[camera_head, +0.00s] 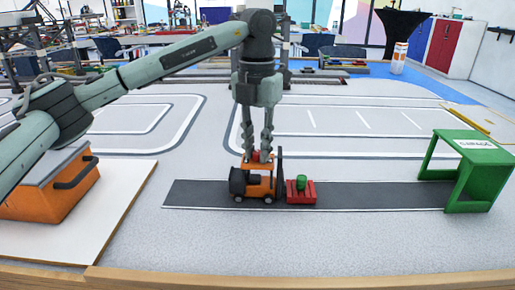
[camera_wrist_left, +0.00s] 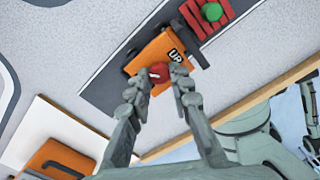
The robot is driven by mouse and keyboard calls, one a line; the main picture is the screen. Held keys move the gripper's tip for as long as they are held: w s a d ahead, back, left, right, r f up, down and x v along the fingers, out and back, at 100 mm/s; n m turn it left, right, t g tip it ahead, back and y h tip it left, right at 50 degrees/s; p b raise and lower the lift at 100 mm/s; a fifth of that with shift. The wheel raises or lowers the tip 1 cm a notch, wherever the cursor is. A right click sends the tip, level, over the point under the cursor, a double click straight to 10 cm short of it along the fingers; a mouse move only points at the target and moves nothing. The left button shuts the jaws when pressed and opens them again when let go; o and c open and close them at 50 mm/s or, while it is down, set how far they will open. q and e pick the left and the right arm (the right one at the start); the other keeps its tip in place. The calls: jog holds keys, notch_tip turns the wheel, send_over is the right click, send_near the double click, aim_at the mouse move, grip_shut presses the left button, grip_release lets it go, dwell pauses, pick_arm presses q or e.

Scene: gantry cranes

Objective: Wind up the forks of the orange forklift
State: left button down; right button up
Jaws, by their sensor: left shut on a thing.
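The orange forklift (camera_head: 261,187) stands on a dark grey strip, its mast and forks side facing right. A red knob (camera_wrist_left: 158,72) sits on top of it, beside a label reading "UP". My left gripper (camera_head: 258,153) points down from above and is shut on the red knob, with a finger on each side of it in the left wrist view (camera_wrist_left: 163,80). A red pallet (camera_head: 301,197) with a green piece (camera_head: 302,182) on top is just right of the forklift. The forks themselves are hard to make out. My right gripper is not in view.
A green open frame (camera_head: 466,170) with a sign stands at the strip's right end. The dark strip (camera_head: 380,195) between pallet and frame is clear. An orange box (camera_head: 55,190) with a dark handle sits on a white board at left.

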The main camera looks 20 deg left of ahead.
pick_arm(q)
jog(key=m, duration=0.5)
jog(key=shift+m, duration=0.3)
jog(key=m, duration=0.2)
jog(key=shift+m, duration=0.3)
jog(key=shift+w+a+m, duration=0.1)
jog(key=shift+m, duration=2)
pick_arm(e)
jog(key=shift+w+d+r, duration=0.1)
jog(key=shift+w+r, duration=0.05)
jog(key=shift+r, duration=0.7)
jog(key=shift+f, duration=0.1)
pick_arm(q)
jog(key=c, duration=1.4)
grip_release()
jog(key=shift+o, duration=0.2)
jog(key=shift+r, duration=0.1)
